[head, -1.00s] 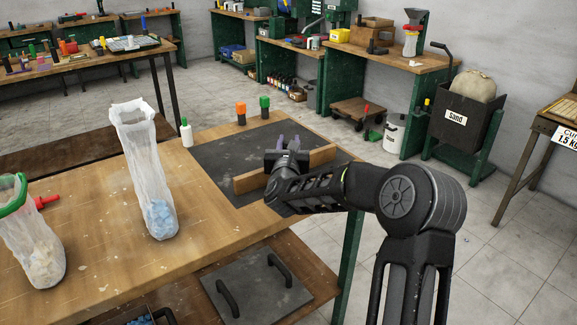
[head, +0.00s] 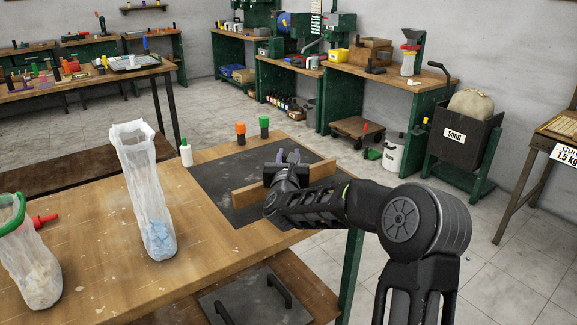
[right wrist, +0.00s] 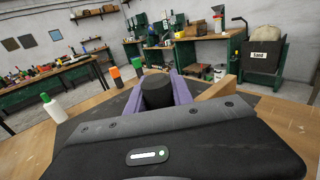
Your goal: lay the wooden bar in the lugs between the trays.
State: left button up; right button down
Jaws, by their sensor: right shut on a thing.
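The wooden bar (head: 250,195) is a long light-brown strip, standing on edge, on or just above the dark mat (head: 225,178) on the near workbench. I cannot tell whether it touches the mat. My right gripper (head: 287,160) is shut on the bar near its middle and hides that part. In the right wrist view, part of the bar (right wrist: 216,89) shows to the right of the purple fingers (right wrist: 165,88). A tray (head: 133,62) with small things lies on the far left bench. I cannot make out any lugs. My left gripper is not in view.
A dark plate with handles (head: 252,302) lies on the lower shelf. Open floor lies right of the bench.

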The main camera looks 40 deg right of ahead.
notch_tip(320, 180, up, 8)
dwell(0.8)
